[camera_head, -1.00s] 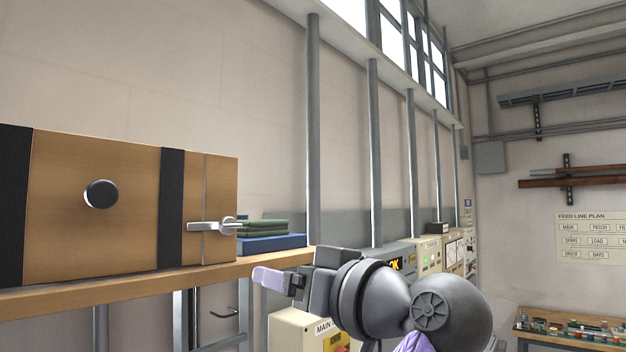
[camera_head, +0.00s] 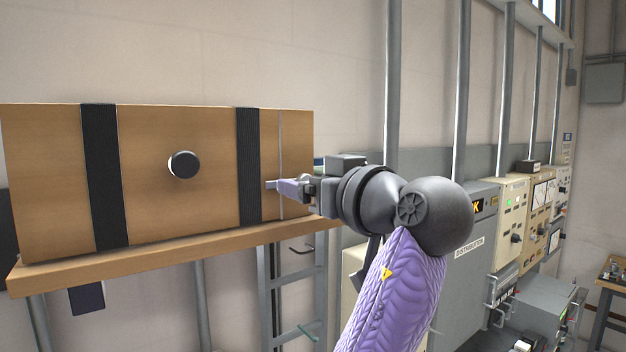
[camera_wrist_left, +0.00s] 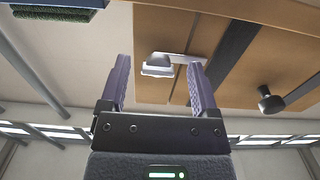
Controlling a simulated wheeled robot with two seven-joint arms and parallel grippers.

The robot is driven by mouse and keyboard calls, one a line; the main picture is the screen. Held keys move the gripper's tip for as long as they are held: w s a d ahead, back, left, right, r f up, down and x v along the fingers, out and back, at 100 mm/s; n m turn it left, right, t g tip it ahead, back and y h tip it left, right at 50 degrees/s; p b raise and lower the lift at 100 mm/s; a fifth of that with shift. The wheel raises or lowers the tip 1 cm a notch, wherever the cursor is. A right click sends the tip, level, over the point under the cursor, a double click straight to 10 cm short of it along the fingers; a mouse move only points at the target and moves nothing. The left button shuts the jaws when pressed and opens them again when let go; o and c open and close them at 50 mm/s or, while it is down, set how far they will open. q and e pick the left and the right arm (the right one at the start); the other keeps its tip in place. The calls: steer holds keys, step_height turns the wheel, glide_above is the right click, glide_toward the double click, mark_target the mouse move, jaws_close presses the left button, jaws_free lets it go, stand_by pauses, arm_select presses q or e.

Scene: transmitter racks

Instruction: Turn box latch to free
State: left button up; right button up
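The wooden box (camera_head: 210,220) with black straps stands on a shelf. A dark round knob (camera_head: 184,165) is on its front. The metal latch (camera_head: 270,185) is near the box's right end, mostly hidden by my gripper in the head view. In the left wrist view the latch (camera_wrist_left: 172,60) shows whole, its bar running across the seam in the wood. My left gripper (camera_head: 283,187) is at the latch. Its fingers are spread in the left wrist view (camera_wrist_left: 160,72), with the latch handle in the gap ahead of them; contact cannot be told. My right gripper is out of view.
The wooden shelf (camera_head: 150,245) runs under the box. A blue item (camera_wrist_left: 60,4) with green cloth (camera_wrist_left: 50,15) lies beside the box. Grey vertical pipes (camera_head: 392,80) and equipment racks (camera_head: 510,225) stand to the right.

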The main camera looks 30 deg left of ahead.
arm_select(q)
steer(key=shift+w, duration=0.15)
steer(key=c, duration=0.5)
jaws_close()
steer(key=n+b, duration=0.6)
steer(key=n, duration=1.1)
steer(key=shift+n, duration=0.4)
steer(key=o, duration=0.6)
jaws_free()
steer(key=shift+c, duration=0.2)
